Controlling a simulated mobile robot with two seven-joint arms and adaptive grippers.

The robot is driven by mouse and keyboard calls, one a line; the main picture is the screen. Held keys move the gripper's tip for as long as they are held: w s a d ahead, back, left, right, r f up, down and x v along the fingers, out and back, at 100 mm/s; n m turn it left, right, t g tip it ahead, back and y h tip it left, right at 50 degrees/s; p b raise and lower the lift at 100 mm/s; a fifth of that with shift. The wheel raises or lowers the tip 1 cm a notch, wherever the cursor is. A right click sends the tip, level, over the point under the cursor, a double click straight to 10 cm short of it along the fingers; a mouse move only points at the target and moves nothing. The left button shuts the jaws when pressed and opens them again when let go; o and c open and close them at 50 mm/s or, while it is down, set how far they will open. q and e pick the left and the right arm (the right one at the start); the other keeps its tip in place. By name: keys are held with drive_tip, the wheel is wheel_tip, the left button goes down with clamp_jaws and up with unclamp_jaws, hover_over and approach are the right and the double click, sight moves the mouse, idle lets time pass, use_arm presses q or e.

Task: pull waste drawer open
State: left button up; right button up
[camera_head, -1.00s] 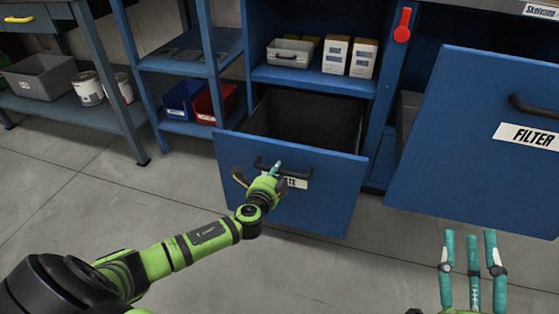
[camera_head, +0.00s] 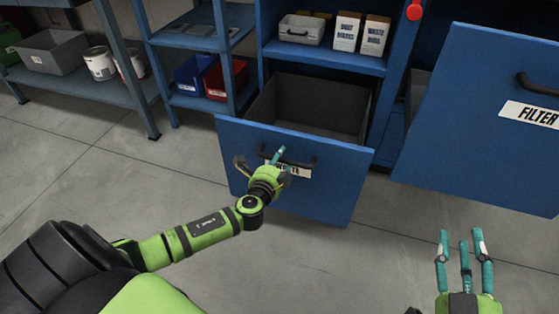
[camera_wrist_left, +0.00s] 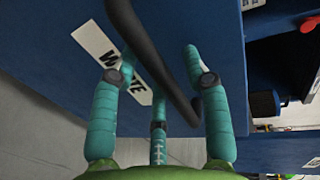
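The waste drawer (camera_head: 330,185) is a blue drawer pulled well out of the cabinet, its dark inside showing from above. Its dark handle (camera_head: 300,163) crosses the front over a partly hidden WASTE label. My left gripper (camera_head: 275,160) is at this handle, fingers bent around it. In the left wrist view the handle (camera_wrist_left: 150,50) passes between the teal fingers (camera_wrist_left: 158,85); the exact contact is hard to see. My right gripper (camera_head: 462,250) is open and empty, low at the right, away from the drawer.
A large blue FILTER drawer (camera_head: 480,130) stands out at the right. Above the waste drawer, a shelf holds a white bin (camera_head: 302,28) and cartons (camera_head: 375,36). Blue and red bins (camera_head: 226,80) sit at the left. The floor (camera_head: 330,265) in front is clear.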

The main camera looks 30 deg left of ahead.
use_arm(q)
drive_tip(key=v, duration=1.2)
idle(0.5)
